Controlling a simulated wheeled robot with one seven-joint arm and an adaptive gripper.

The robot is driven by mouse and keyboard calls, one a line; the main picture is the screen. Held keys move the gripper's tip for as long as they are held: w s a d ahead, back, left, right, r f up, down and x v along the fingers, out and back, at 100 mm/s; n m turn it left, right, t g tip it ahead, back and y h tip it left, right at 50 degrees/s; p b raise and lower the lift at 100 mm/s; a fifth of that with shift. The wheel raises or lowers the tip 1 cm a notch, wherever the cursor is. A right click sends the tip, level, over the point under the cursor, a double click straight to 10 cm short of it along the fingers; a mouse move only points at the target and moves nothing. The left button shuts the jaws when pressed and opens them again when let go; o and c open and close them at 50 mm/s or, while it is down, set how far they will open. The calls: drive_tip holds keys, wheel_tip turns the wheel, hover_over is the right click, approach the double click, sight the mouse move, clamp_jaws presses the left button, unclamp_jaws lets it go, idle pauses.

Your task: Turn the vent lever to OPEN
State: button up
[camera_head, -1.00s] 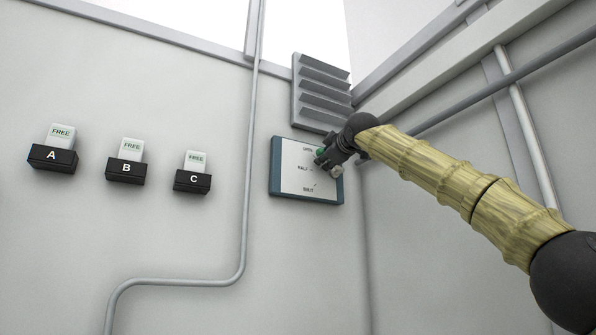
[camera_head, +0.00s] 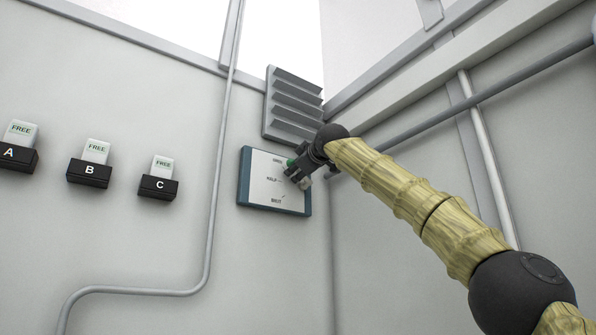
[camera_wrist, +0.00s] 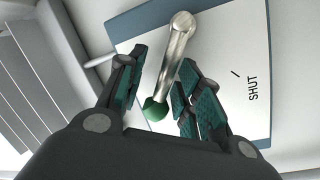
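The vent lever is a metal bar with a green knob (camera_wrist: 155,109); in the wrist view its bar (camera_wrist: 175,60) runs down-left from its pivot. In the head view the green knob (camera_head: 291,162) is beside the word OPEN, above HALF, and the lever points up-left. Whether it sits exactly on the OPEN mark is hidden. The white panel (camera_head: 262,192) has a blue-grey edge and the words OPEN, HALF and SHUT. My gripper (camera_wrist: 160,85) is at the lever, its fingers apart on either side of bar and knob, with gaps visible. SHUT shows at right in the wrist view.
A grey louvred vent (camera_head: 293,105) is just above the panel. A vertical pipe (camera_head: 222,140) runs left of it. Boxes A (camera_head: 17,158), B (camera_head: 90,172) and C (camera_head: 158,187), each with a FREE tag, are on the wall further left. The room's corner is close on the right.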

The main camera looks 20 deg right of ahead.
drive_tip(key=shift+a, duration=0.1)
drive_tip(key=s+f, duration=0.1)
drive_tip(key=s, duration=1.1)
idle(0.6)
